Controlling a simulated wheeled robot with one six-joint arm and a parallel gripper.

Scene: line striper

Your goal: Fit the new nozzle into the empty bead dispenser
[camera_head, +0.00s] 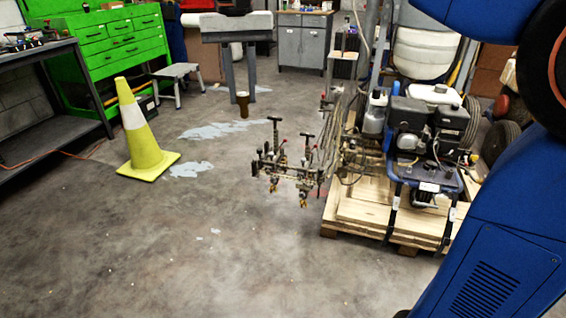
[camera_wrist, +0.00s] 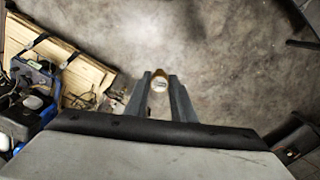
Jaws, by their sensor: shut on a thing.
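In the wrist view my gripper (camera_wrist: 160,88) is shut on a small brass-yellow round piece with a pale centre, which looks like the new nozzle (camera_wrist: 160,74). It sits between the fingertips, above the concrete floor. The line striper (camera_head: 408,140) stands on a wooden pallet in the head view. Its front carriage, with the dispenser assembly (camera_head: 290,172), sticks out to the left of the pallet. Small brass tips show low on this assembly. Which dispenser is empty is too small to tell.
The wooden pallet (camera_head: 365,212) also shows at the wrist view's upper left (camera_wrist: 75,62). Hoses and rods crowd the striper. The floor at front left is clear.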

